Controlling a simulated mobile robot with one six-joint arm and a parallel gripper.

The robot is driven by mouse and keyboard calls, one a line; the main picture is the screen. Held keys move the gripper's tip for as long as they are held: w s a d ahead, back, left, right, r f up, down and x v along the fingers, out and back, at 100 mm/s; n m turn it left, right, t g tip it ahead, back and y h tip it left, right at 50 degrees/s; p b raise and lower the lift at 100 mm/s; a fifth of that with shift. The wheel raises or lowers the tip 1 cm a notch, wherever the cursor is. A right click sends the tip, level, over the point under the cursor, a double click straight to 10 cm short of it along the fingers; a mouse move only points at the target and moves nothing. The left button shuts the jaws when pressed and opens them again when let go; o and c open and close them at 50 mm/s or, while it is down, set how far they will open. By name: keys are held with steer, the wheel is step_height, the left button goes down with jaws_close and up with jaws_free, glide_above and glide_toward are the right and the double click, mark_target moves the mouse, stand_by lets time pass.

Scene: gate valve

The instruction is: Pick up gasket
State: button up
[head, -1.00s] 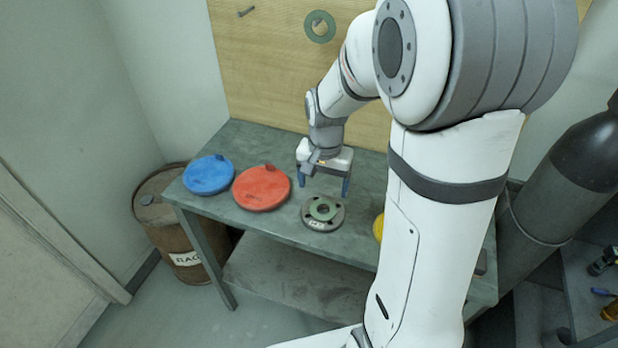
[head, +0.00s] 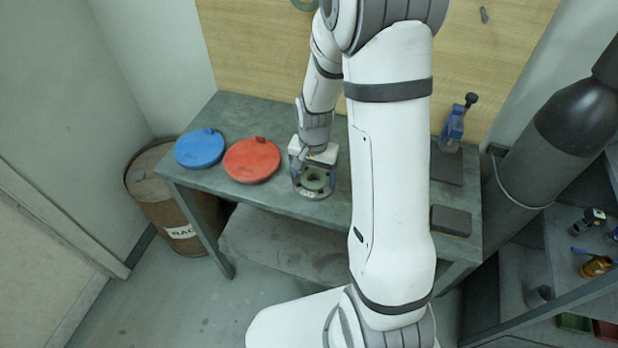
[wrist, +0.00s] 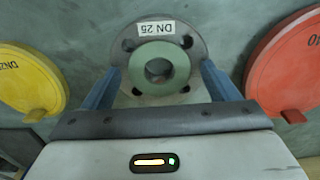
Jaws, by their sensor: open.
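The green ring gasket (wrist: 137,68) lies on a grey round flange (wrist: 200,48) labelled DN 25, seen in the wrist view. The gasket also shows in the head view (head: 315,182), partly covered by my gripper. My gripper (wrist: 160,78) is open, with one blue finger on each side of the gasket and flange. In the head view my gripper (head: 314,178) is right over the flange on the bench. I cannot tell how high the fingertips are above the bench. The jaws hold nothing.
On the bench (head: 215,100), a red disc (head: 252,160) and a blue disc (head: 200,149) lie left of my gripper. A yellow disc (wrist: 25,80) shows in the wrist view. A blue clamp-like tool (head: 455,122) stands at the right. A gas cylinder (head: 560,130) stands beyond the bench.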

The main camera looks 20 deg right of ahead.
steer(key=shift+c, duration=0.4)
steer(key=c, duration=1)
step_height(320, 180, up, 10)
steer(key=shift+r+b, duration=0.1)
steer(key=shift+b, duration=0.55)
